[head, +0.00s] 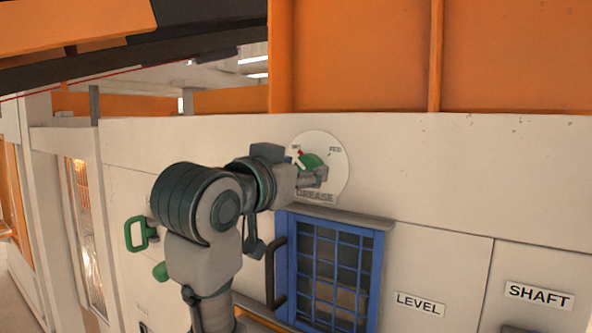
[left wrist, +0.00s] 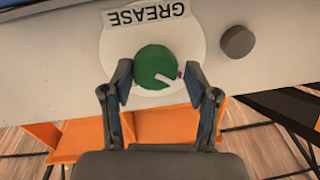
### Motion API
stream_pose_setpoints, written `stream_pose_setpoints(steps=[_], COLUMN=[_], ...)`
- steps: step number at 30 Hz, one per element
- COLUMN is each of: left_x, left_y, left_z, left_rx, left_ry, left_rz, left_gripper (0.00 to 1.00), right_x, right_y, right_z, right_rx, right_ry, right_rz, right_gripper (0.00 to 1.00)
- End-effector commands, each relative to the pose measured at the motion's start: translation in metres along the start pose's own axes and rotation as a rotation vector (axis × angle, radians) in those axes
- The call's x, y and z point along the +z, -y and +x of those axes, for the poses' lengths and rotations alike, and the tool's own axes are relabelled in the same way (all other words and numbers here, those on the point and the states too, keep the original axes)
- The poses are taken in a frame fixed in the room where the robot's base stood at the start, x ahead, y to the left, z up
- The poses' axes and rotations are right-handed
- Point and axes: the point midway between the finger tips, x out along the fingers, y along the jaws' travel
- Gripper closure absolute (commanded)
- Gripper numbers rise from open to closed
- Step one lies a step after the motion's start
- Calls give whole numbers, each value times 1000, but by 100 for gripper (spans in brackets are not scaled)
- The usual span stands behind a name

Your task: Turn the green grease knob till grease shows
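The green grease knob (head: 312,160) sits on a round white dial plate (head: 331,150) in the pale panel in the head view, partly hidden by my left gripper (head: 311,178). A red mark shows at the dial's upper left, and a word like "FEED" at its upper right. In the left wrist view the knob (left wrist: 155,62) has a white pointer angled toward a small red mark. The open fingers of my left gripper (left wrist: 157,78) stand on either side of it; whether the left finger touches cannot be told. The GREASE label (left wrist: 147,16) is above the knob. No grease is visible.
A blue barred window (head: 340,270) with a dark handle is below the dial. A green handle (head: 136,233) is at left, behind my arm. LEVEL (head: 420,304) and SHAFT (head: 539,296) labels are at lower right. A grey round piece (left wrist: 237,41) is beside the dial.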

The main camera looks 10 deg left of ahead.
Motion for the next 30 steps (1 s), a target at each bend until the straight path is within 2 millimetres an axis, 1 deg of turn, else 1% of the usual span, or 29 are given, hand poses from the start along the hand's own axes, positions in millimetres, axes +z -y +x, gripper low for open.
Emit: stream_pose_setpoints(steps=[1, 2, 3, 6, 9, 11, 19, 26, 30], left_x=[0, 0, 1, 1, 1, 2, 3, 4, 5], left_y=[3, 3, 4, 6, 5, 5, 7, 7, 7], left_z=[2, 2, 2, 2, 2, 2, 2, 3, 3], left_rx=[-8, -8, -7, -3, -1, -1, -4, -5, -8], left_ry=[1, 1, 1, -1, -1, 0, 3, -3, -11], left_rz=[-4, -4, -4, -5, -4, -4, 6, 88, 185], left_gripper=[78, 85, 87, 87, 87, 87, 87, 87, 87], right_x=[2, 3, 5, 12, 13, 12, 7, 7, 8], right_y=[-5, -8, -14, -27, -33, -31, -8, -10, -14], right_z=[0, 0, -1, -1, -2, -2, 0, 3, 6], right_rx=[6, 10, 16, 32, 38, 37, 9, 12, 16], right_ry=[2, 3, 7, 15, 17, 17, 10, 9, 10], right_rz=[-2, -3, -4, -3, -2, -1, 4, 1, -1], right_gripper=[60, 60, 60, 60, 60, 60, 60, 60, 60])
